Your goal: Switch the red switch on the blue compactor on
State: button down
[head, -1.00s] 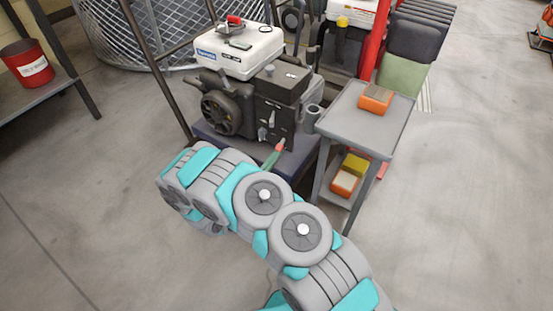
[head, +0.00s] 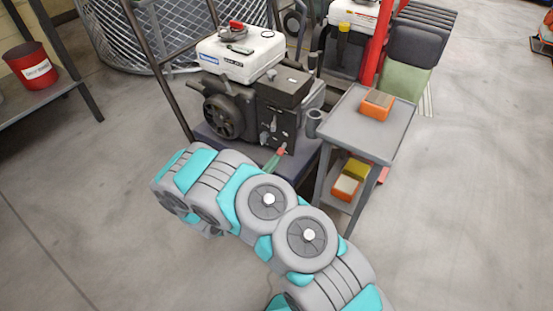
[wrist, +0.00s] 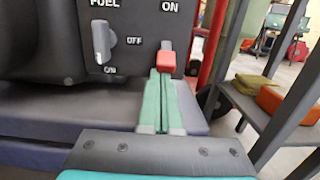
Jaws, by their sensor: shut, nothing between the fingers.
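The compactor's black engine (head: 272,105) has a white tank (head: 243,52) on top and sits on a dark blue base (head: 303,158). The red switch (wrist: 166,60) is on the engine's black panel (wrist: 140,15), below a white ON label, with an OFF label to its left. It is a small red lever jutting toward me. My gripper (wrist: 164,75) has green fingers, shut and empty, with the tips directly under the red lever. I cannot tell whether they touch it. In the head view the gripper (head: 275,159) is small beside the switch.
A grey fuel lever (wrist: 102,40) is on the panel left of the switch. A grey cart (head: 365,125) with orange and yellow things stands close on the right. Another machine with a red frame (head: 375,55) is behind. Floor on the right is clear.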

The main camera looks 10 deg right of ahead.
aim_at(278, 153)
jog(key=shift+r, duration=0.15)
jog(key=shift+s+a+r+g+y+p, duration=0.1)
jog(key=shift+a+r+g+y+p, duration=0.05)
jog(key=shift+r+g+y+p, duration=0.5)
jog(key=shift+s+a+r+g+y+p, duration=0.15)
jog(key=shift+r+g+y+p, duration=0.3)
jog(key=shift+p, duration=0.35)
notch_tip(278, 153, up, 2)
jog(key=g+y+p, duration=0.2)
jog(key=p, duration=0.1)
jog(key=shift+s+p, duration=0.15)
jog(key=shift+p, duration=0.15)
jog(key=shift+a+f+g+y, duration=0.15)
jog(key=shift+f+g+y, duration=0.15)
jog(key=shift+f, duration=0.2)
jog(key=shift+r, duration=0.85)
jog(key=shift+f, duration=0.1)
